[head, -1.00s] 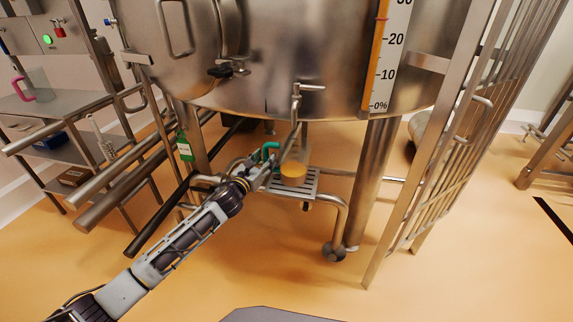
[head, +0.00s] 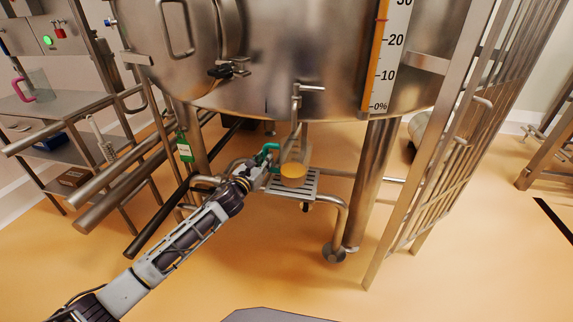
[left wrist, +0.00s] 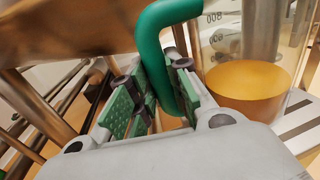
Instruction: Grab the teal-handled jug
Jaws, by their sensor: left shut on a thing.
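The jug (head: 293,172) is clear with a teal handle (head: 268,149) and holds orange contents in its lower part. It stands on the slatted drip tray (head: 307,185) under the tank's spout. In the left wrist view the jug (left wrist: 250,85) is at the right, with its handle (left wrist: 160,50) coming down between the green finger pads. My left gripper (head: 262,165) is shut on the handle, left of the jug body; it also shows in the left wrist view (left wrist: 160,95). My right gripper is not in view.
The large steel tank (head: 290,60) with its spout valve (head: 297,92) hangs right above the jug. Tank legs (head: 372,180) and a ladder-like steel frame (head: 440,170) stand to the right. A pink-handled jug (head: 33,85) sits on the shelf at left. Open floor lies in front.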

